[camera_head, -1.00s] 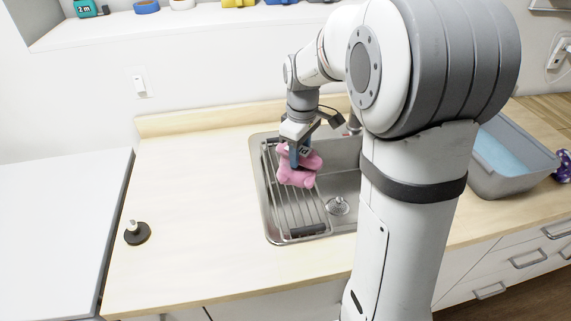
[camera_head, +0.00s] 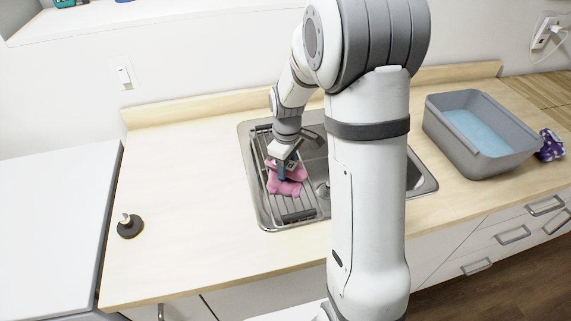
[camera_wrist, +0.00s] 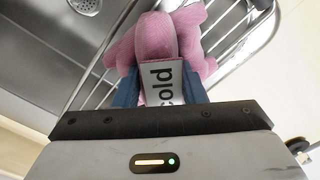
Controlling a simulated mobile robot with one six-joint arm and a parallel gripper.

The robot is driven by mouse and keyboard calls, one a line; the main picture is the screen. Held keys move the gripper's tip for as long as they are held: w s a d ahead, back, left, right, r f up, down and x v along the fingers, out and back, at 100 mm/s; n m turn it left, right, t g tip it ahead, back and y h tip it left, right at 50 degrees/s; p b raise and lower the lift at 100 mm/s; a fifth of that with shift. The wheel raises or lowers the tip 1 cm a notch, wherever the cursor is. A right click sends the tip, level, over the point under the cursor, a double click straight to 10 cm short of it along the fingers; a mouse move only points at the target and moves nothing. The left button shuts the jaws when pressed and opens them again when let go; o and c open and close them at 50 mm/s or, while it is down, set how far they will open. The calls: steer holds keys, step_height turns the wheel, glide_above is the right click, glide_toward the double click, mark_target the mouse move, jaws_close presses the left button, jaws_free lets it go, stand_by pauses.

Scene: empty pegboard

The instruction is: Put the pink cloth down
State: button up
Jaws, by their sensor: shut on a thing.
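The pink cloth (camera_head: 284,187) is crumpled and bunched over the metal drying rack (camera_head: 303,202) that spans the left part of the sink (camera_head: 262,213). My gripper (camera_head: 281,172) points down and is shut on the cloth. In the wrist view the cloth (camera_wrist: 160,40) bulges out beyond the blue fingers of my gripper (camera_wrist: 160,90), with the rack's bars just behind it.
A grey basin (camera_head: 478,140) with a blue inside stands on the counter at right, with a purple patterned cloth (camera_head: 551,145) beside it. A black-based stopper-like object (camera_head: 129,227) stands at left.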

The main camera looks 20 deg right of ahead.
steer(key=o, duration=1.1)
step_height(320, 180, up, 12)
steer(key=b, duration=0.1)
steer(key=s+r+m+t, duration=0.2)
steer(key=s+m, duration=0.7)
steer(key=s, duration=1.1)
steer(key=shift+s+a+r+t, duration=0.2)
steer(key=shift+s+r+t, duration=0.1)
steer(key=shift+t, duration=0.4)
